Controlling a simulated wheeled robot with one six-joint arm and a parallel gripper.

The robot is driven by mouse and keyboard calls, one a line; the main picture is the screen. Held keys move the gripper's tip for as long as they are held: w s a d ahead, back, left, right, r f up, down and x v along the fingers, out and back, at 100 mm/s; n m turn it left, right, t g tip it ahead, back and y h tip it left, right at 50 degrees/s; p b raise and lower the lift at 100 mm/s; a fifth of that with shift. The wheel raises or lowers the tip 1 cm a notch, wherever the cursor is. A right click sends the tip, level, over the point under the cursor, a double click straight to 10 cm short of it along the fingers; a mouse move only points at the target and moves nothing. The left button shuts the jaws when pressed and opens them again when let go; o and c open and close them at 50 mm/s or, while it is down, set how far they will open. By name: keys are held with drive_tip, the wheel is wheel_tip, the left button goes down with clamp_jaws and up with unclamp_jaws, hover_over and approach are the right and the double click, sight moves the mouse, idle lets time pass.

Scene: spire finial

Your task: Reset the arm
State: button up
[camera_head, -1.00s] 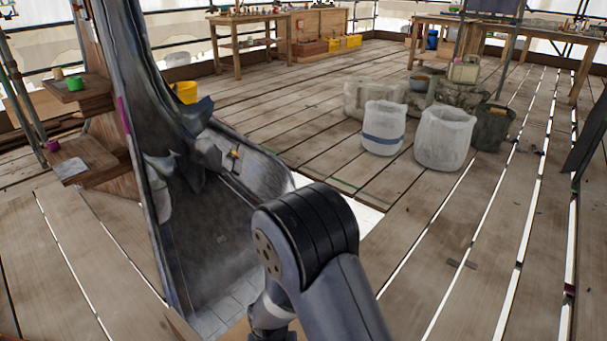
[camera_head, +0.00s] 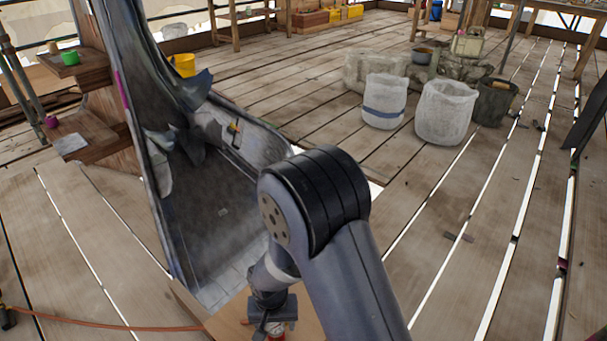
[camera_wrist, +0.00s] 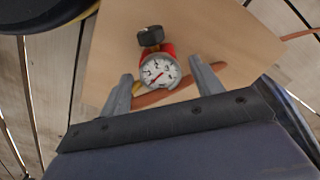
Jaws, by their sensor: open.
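My arm reaches down from the lower middle of the head view. In the wrist view my gripper (camera_wrist: 163,84) is open, with its two grey fingers apart and nothing seen held. A round white dial gauge (camera_wrist: 160,71) with a red body and a black knob lies beyond and between the fingertips, on a tan board (camera_wrist: 225,35). I cannot tell whether the fingers touch it. In the head view a bit of red (camera_head: 276,336) shows just below the gripper, and the board (camera_head: 310,322) shows beside it.
An orange hose (camera_head: 110,325) runs along the planks to the board. A tall grey curved shell (camera_head: 215,215) stands close left of my arm. White sacks (camera_head: 385,101) and a dark bucket (camera_head: 495,101) stand back right. Plank floor to the right is mostly clear.

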wheel_tip(320, 180, down, 4)
drive_tip(key=shift+f+b, duration=0.1)
drive_tip(key=shift+b, duration=0.55)
drive_tip(key=shift+r+p, duration=0.25)
drive_tip(key=shift+p, duration=0.05)
drive_tip(key=r+p, duration=0.2)
drive_tip(key=r, duration=0.3)
drive_tip(key=r+p, duration=0.2)
drive_tip(key=r, duration=0.2)
drive_tip(key=shift+d+r, duration=0.2)
drive_tip(key=shift+r, duration=0.2)
drive_tip(key=w+d+r+n+g+h+p, duration=0.1)
drive_tip(key=w+d+r+n+h+p, duration=0.25)
drive_tip(key=d+r+n+p, duration=0.6)
drive_tip(key=w+d+r+n+h+p, duration=0.3)
drive_tip(key=d+r+n+h+p, duration=0.25)
drive_tip(key=d+r, duration=0.55)
drive_tip(key=w+d+r+n+t+p, duration=0.2)
drive_tip(key=w+r+n+t+p, duration=0.3)
drive_tip(key=r, duration=0.5)
drive_tip(key=w+d+r+n+t+p, duration=0.2)
drive_tip(key=w+r+n+t+p, duration=0.2)
drive_tip(key=r+n+t+p, duration=0.3)
drive_tip(key=shift+w+r+n+t, duration=0.4)
drive_tip(key=shift+r+n+t, duration=0.3)
drive_tip(key=shift+r+t, duration=0.9)
drive_tip(key=shift+r+g, duration=0.3)
